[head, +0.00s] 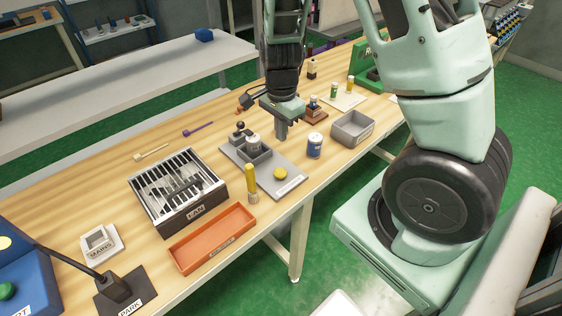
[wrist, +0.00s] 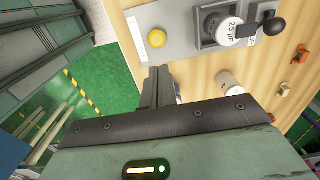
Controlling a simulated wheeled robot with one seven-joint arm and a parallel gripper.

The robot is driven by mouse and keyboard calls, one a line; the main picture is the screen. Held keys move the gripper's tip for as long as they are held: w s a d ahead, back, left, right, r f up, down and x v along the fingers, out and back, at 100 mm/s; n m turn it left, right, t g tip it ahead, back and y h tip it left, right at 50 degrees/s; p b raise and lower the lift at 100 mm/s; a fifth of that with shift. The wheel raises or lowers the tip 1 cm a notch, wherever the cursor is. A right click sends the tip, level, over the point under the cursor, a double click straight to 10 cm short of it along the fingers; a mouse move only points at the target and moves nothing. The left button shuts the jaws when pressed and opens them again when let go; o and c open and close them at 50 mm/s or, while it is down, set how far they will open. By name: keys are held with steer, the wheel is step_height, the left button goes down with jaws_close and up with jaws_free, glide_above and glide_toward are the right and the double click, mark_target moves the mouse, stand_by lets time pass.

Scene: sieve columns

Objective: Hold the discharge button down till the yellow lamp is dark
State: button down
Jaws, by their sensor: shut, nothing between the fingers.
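A grey board (head: 229,150) on the bench carries a round yellow dome (head: 280,174), a holder with a pale can and a black-knobbed lever (head: 240,127). A label lies beside the dome, too small to read; I cannot tell whether the dome is the button or the lamp. The dome also shows in the wrist view (wrist: 157,38), with the can marked 25 µF (wrist: 231,30). My gripper (head: 281,136) is shut and empty, above the bench behind the board's right part, apart from the dome. In the wrist view its fingertips (wrist: 158,73) lie just below the dome.
A blue box (head: 30,270) at lower left has a bright yellow disc and a green button. A fan box (head: 178,188), an orange tray (head: 212,239) and a yellow cylinder (head: 251,183) stand left of the dome. A blue-white jar (head: 314,146) and grey bin (head: 352,128) stand right.

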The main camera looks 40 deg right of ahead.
mark_target(281, 169)
step_height(281, 169, down, 11)
steer(key=shift+f, duration=0.1)
stand_by(0.3)
